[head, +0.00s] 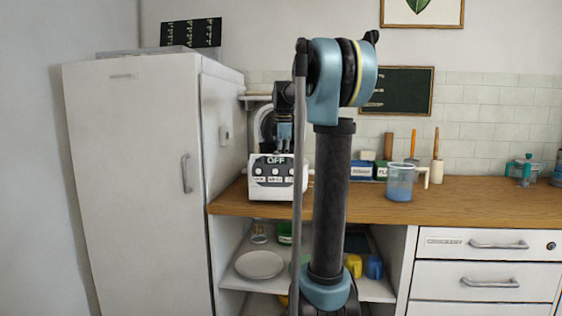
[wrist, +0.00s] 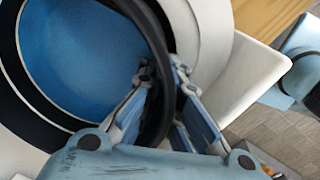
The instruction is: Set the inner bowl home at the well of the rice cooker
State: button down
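The white rice cooker (head: 272,180) stands on the wooden counter, its front panel reading OFF and its lid (head: 263,122) raised behind. My gripper (head: 284,141) points down just above the cooker. In the wrist view, my gripper (wrist: 163,78) has a finger on each side of a dark curved rim, which I take as the inner bowl's (wrist: 158,40), and looks shut on it. A round blue surface (wrist: 75,60) with pale and black rings lies left of the rim. The cooker's white body (wrist: 225,60) shows at right. The well is hidden, so I cannot tell how deep the bowl sits.
A tall white fridge (head: 135,180) stands left of the cooker. A blue-filled measuring jug (head: 399,185), small boxes (head: 361,170) and upright wooden-handled tools (head: 437,165) stand to the right on the counter. A plate (head: 259,265) lies on the shelf below.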

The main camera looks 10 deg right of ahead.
jog(key=shift+f, duration=0.2)
jog(key=shift+r, duration=0.15)
dwell(0.3)
jog(key=shift+r, duration=0.35)
jog(key=shift+r, duration=0.35)
jog(key=shift+r, duration=0.35)
jog(key=shift+r, duration=0.15)
